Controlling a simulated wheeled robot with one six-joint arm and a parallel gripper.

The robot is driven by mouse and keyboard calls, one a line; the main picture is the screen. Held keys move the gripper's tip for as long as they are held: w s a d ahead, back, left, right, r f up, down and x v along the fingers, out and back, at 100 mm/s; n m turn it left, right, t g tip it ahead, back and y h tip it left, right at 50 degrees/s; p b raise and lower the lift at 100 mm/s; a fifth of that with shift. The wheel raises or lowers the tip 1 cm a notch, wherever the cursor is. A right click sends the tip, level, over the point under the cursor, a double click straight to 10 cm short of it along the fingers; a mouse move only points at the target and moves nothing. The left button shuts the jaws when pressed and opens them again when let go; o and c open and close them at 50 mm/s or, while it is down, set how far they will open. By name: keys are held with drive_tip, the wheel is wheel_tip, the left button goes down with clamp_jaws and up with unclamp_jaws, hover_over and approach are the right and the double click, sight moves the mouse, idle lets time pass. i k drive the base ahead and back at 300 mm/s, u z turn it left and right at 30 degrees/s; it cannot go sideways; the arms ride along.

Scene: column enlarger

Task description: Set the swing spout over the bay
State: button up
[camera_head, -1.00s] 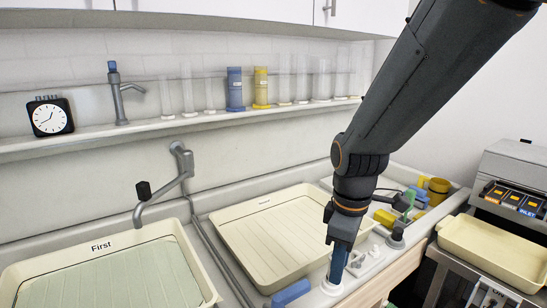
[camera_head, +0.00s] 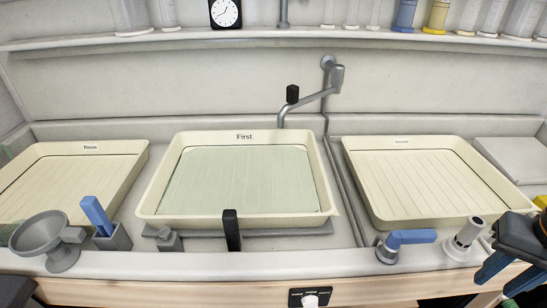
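The grey swing spout (camera_head: 312,98) comes off the back wall on a jointed elbow and points left. Its black knob (camera_head: 292,94) stands up near the outlet. The down-turned outlet appears just above the back right rim of the tray marked "First" (camera_head: 325,190); I cannot tell how far it overhangs. The trays sit in the sink bench, and which part is the bay is not labelled. My gripper (camera_head: 506,276) is at the right edge, partly cut off, its two blue fingers apart with nothing seen between them. It is far from the spout.
A tray marked "Rinse" (camera_head: 132,175) lies left and another cream tray (camera_head: 460,170) right. A grey pipe (camera_head: 345,190) runs between trays.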

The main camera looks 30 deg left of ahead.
sight(292, 91)
drive_tip(key=u, duration=1.8)
